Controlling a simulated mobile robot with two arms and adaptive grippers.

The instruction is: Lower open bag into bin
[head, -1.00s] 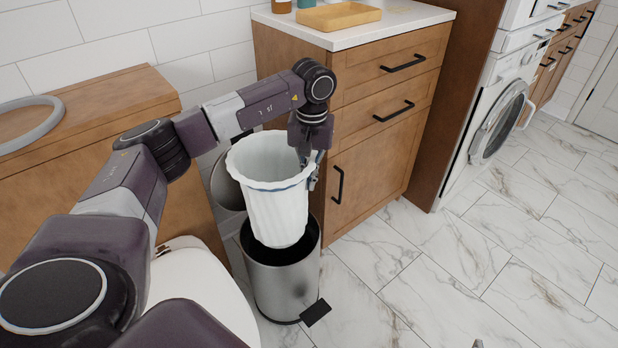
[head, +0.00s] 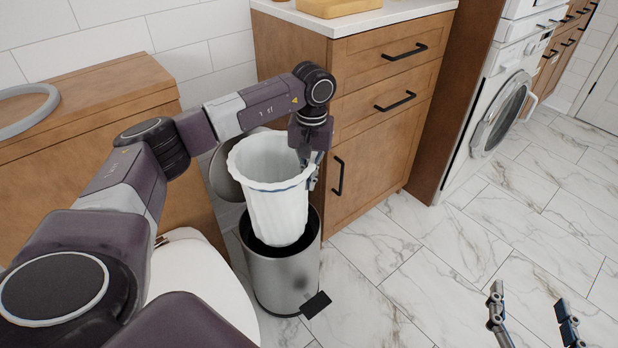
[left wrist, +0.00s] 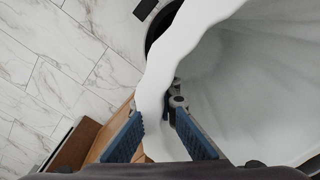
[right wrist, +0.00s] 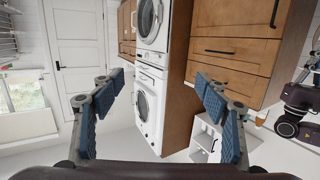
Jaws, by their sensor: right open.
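The white open bag (head: 275,210) hangs upright with its wavy mouth up. Its lower end is inside the mouth of the round steel pedal bin (head: 282,278), and most of the bag stands above the rim. My left gripper (head: 308,172) is at the bag's right rim. In the left wrist view, the bag's rim (left wrist: 152,125) passes between the fingers (left wrist: 160,115), and the gripper holds it. The bin's lid (head: 222,180) stands open behind the bag. My right gripper (head: 528,298) is open and empty at the lower right, also in the right wrist view (right wrist: 160,85).
A wooden cabinet (head: 375,130) stands right behind the bin. A white toilet (head: 195,285) is close on the left. A washing machine (head: 500,115) is farther right. The marble floor (head: 420,270) to the right is clear.

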